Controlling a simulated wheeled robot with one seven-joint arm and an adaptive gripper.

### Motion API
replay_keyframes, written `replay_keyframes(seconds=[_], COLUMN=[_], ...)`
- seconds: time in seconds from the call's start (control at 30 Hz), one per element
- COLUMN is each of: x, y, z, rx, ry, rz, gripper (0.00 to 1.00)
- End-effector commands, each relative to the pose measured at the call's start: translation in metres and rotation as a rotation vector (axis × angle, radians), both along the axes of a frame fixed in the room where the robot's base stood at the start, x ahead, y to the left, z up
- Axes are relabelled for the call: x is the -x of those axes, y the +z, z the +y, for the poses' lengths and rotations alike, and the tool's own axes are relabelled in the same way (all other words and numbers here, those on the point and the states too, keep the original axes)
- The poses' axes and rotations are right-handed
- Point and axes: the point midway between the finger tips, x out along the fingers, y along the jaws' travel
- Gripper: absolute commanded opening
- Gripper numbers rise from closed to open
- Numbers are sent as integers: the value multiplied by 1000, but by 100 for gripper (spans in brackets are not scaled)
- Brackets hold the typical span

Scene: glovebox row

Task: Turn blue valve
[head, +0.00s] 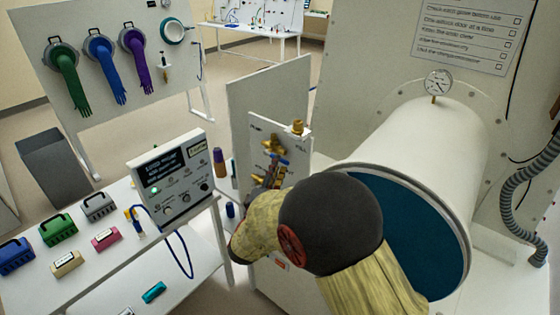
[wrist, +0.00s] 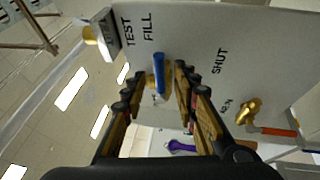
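The blue valve handle (wrist: 159,75) is a short blue bar on a pale panel, under the words TEST and FILL in the wrist view. In the head view the blue valve (head: 279,161) shows small among brass fittings on the upright panel. My gripper (wrist: 162,82) is open, with one finger on each side of the blue handle and the handle between the fingertips. A gap shows at the right finger; whether the left finger touches the handle, I cannot tell. In the head view my arm hides most of my gripper.
A brass valve with an orange-red lever (wrist: 277,132) sits right of the blue handle, near the word SHUT. A large white cylinder (head: 430,150) with a gauge (head: 438,83) stands right of the panel (head: 262,130). A control box (head: 172,180) stands on the left table.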

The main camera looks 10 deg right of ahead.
Motion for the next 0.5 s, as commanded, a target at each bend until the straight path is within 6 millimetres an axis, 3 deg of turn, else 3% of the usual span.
replay_keyframes(seconds=[0.2,0.5], x=[-24,-32], y=[5,7], z=[-15,-19], rx=[-1,-1], ry=[-1,2], rz=[-1,1], gripper=[29,29])
